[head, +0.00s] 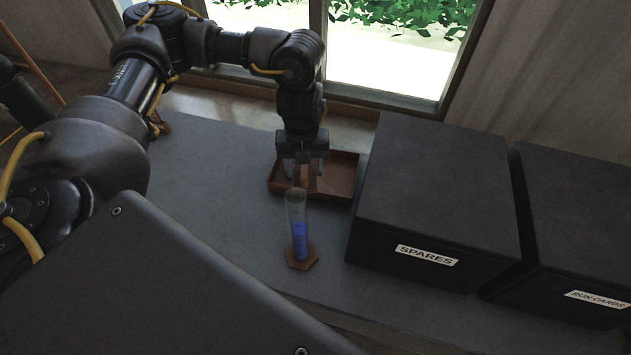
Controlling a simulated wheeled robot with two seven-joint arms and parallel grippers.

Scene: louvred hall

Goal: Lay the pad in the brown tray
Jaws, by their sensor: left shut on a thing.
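The brown tray (345,180) lies on the grey bench, below and behind my left gripper. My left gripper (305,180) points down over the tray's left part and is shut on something. A small brownish piece, which I take to be the pad, shows dimly between its fingers. Its outline is hard to make out against the tray, and I cannot tell whether it touches the tray floor. The gripper hides part of the tray. My right gripper is not in view.
A clear cylinder (297,208) with blue liquid stands on a brown hexagonal base, close in front of the gripper. Black boxes labelled SPARES (440,180) and RUN CARDS (585,220) stand at the right. The grey bench (215,170) is clear left of the tray.

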